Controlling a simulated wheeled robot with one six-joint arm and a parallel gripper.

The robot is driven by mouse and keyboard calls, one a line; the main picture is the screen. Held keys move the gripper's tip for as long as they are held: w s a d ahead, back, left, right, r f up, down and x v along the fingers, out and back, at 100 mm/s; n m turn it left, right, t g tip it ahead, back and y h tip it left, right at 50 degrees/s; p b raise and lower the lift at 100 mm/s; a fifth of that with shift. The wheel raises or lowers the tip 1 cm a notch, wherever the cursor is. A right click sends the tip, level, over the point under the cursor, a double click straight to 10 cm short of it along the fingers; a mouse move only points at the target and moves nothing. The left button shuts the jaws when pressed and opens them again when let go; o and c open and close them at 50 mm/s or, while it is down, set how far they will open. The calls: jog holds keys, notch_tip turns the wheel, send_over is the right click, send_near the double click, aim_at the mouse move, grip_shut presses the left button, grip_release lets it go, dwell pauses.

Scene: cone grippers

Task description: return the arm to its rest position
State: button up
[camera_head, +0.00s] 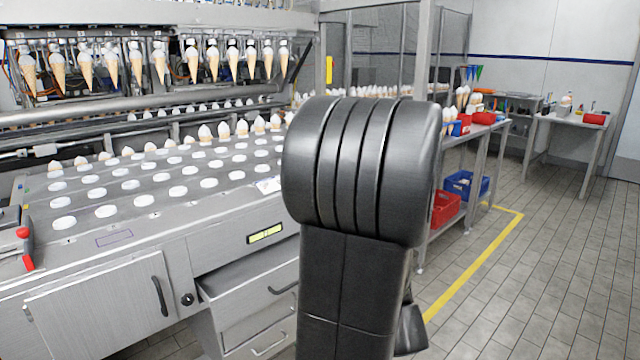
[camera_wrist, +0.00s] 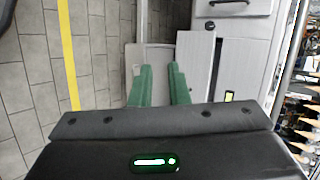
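My arm (camera_head: 355,210) stands upright in the middle of the head view as a black, rounded, ribbed joint above a dark link. It hides part of the machine and the floor behind it. My gripper (camera_wrist: 160,68) shows in the wrist view as two green fingers with a clear gap between them. It is open, and nothing is visible between the fingers. The gripper's fingers cannot be made out in the head view.
A cone machine (camera_head: 120,240) with white-filled holes fills the left; one drawer (camera_head: 250,290) stands out below it. A metal table (camera_head: 475,135) stands behind my arm, with red and blue bins (camera_head: 466,184) below. Tiled floor (camera_head: 540,270) with a yellow line is clear at right.

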jog(key=shift+s+r+g, duration=0.15)
jog(key=shift+s+r, duration=0.05)
jog(key=shift+s, duration=0.3)
jog(key=shift+s+r+g, duration=0.15)
jog(key=shift+s, duration=0.35)
jog(key=shift+f, duration=0.1)
